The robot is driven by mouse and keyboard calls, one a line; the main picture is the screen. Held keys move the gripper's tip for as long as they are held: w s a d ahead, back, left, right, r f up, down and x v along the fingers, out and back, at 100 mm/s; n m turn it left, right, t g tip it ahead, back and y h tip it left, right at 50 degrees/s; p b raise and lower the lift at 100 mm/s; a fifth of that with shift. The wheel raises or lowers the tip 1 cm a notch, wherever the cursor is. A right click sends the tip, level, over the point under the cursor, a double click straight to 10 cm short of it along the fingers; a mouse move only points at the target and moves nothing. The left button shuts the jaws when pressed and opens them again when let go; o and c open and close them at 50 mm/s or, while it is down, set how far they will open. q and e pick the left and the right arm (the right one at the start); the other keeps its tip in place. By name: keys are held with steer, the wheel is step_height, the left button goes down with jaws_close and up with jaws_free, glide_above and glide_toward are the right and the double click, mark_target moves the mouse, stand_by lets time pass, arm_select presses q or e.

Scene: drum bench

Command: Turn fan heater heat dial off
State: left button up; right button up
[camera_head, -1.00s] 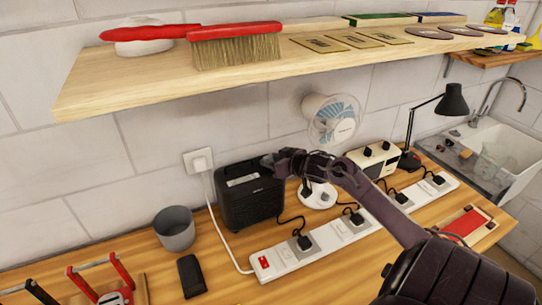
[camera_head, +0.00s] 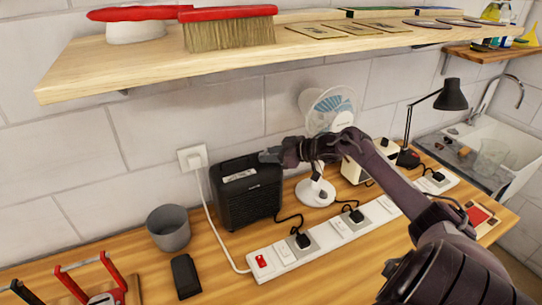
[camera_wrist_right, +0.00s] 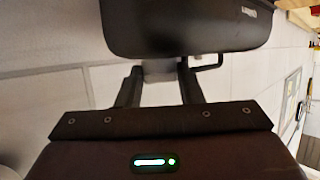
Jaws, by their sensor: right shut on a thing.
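The black fan heater (camera_head: 248,205) stands upright on the bench against the wall, with a pale label on its top. My right gripper (camera_head: 270,156) is at the heater's top right edge, its arm coming in from the right. In the right wrist view the heater's dark body (camera_wrist_right: 185,28) fills the top. There the two fingers of my right gripper (camera_wrist_right: 160,78) are closed around a small greyish part at the heater, which looks like the heat dial. The dial's setting is hidden. My left gripper is not in view.
A white fan (camera_head: 325,120) and a cream box (camera_head: 356,172) stand right of the heater. A white power strip (camera_head: 285,252) with plugs lies in front. A grey cup (camera_head: 168,230) and a black object (camera_head: 186,276) are to the left. The wooden shelf (camera_head: 150,72) hangs above.

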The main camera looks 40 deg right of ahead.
steer(key=o, duration=1)
steer(key=shift+c, duration=0.2)
